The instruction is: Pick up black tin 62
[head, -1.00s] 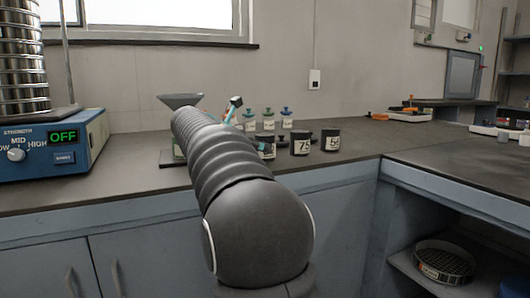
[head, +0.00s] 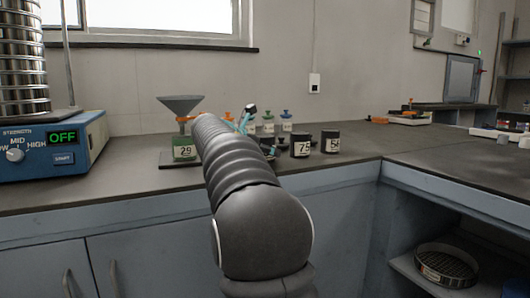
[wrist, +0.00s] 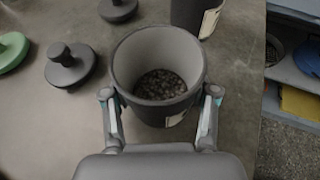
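In the wrist view a black tin (wrist: 128,70), open at the top with dark granules inside, stands between the two fingers of my gripper (wrist: 161,95). The fingers are spread to either side of it, close to its wall, with no clear grip visible. Its pale label is seen edge-on and its number cannot be read, so I cannot confirm it is 62. In the head view my arm hides most of this tin and the gripper. Black tins marked 75 (head: 300,151) and apparently 54 (head: 330,147) stand to its right.
A black knobbed lid (wrist: 70,66) and a green one (wrist: 10,52) lie left of the tin. A funnel (head: 180,104) stands above a green container marked 29 (head: 184,152). The sieve shaker (head: 60,150) reads OFF at the left.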

